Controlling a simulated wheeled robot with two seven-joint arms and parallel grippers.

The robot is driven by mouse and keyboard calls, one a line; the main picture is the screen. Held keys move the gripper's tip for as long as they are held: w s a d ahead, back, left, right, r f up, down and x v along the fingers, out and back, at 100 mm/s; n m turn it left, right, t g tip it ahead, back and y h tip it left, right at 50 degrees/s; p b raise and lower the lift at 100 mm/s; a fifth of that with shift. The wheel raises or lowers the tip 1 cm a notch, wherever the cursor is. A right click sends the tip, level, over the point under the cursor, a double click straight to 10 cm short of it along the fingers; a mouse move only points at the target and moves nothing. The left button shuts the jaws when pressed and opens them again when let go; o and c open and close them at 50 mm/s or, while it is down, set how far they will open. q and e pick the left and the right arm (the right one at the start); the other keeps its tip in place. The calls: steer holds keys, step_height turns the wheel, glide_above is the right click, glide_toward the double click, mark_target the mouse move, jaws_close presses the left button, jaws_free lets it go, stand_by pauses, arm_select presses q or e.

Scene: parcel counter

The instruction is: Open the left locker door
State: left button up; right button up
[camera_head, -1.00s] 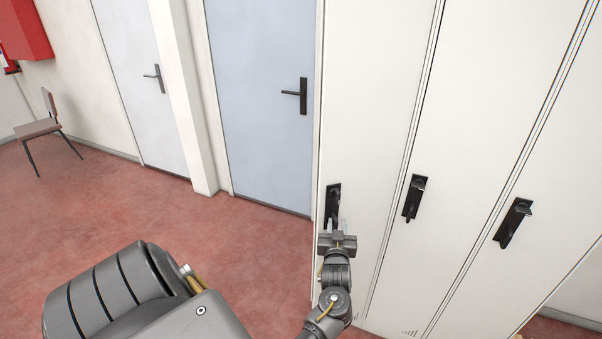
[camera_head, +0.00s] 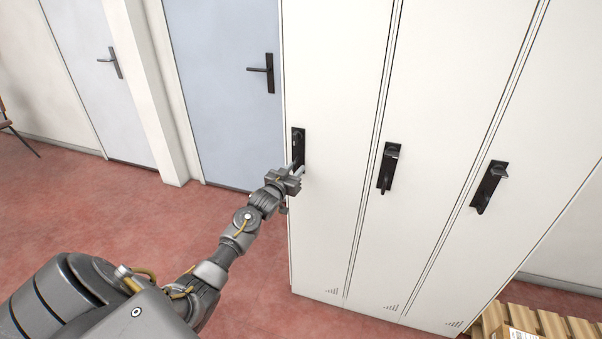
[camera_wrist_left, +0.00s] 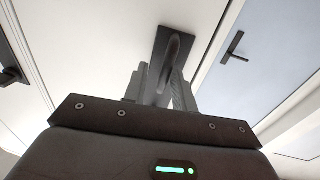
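The left locker door (camera_head: 330,90) is a tall white panel, flush with its neighbours and closed. Its black handle (camera_head: 298,135) is upright on the door's left edge; it also shows in the left wrist view (camera_wrist_left: 174,50). My left gripper (camera_head: 298,171) is at the lower part of this handle. The fingers hide the lever's lower end. My right gripper is not in view.
Two more locker doors with black handles (camera_head: 388,168) (camera_head: 489,187) stand to the right. A blue room door (camera_head: 225,100) is left of the lockers. A wooden pallet (camera_head: 545,322) with a carton is at the lower right. The red floor (camera_head: 130,215) at left is clear.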

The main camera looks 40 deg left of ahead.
arm_select(q)
steer(key=shift+w, duration=0.1)
stand_by(0.6)
steer(key=s+d+f+m+g, duration=0.1)
steer(key=s+f+g, duration=0.1)
steer(key=f, duration=0.8)
steer(key=s+d+f+m+g, duration=0.1)
steer(key=s+f+g, duration=0.1)
steer(key=f, duration=0.8)
steer(key=s+d+f+m+g+h, duration=0.1)
steer(key=s+d+f+g, duration=0.2)
steer(key=s+f, duration=0.6)
steer(key=s+d+f+g+h, duration=0.15)
steer(key=s+d+f, duration=0.25)
steer(key=s+f, duration=0.5)
steer(key=s+d+f+g, duration=0.2)
steer(key=s+d+f, duration=0.2)
steer(key=s, duration=0.9)
steer(key=s+d+f+m+g, duration=0.1)
steer(key=s+d+f+g, duration=0.2)
steer(key=s, duration=1)
steer(key=s+d+f+g, duration=0.3)
steer(key=s+d+f, duration=0.4)
steer(key=s+f, duration=0.4)
steer(key=s, duration=0.3)
steer(key=shift+d+f+h, duration=0.15)
steer(key=shift+f+h, duration=0.15)
steer(key=shift+h, duration=0.05)
jaws_close()
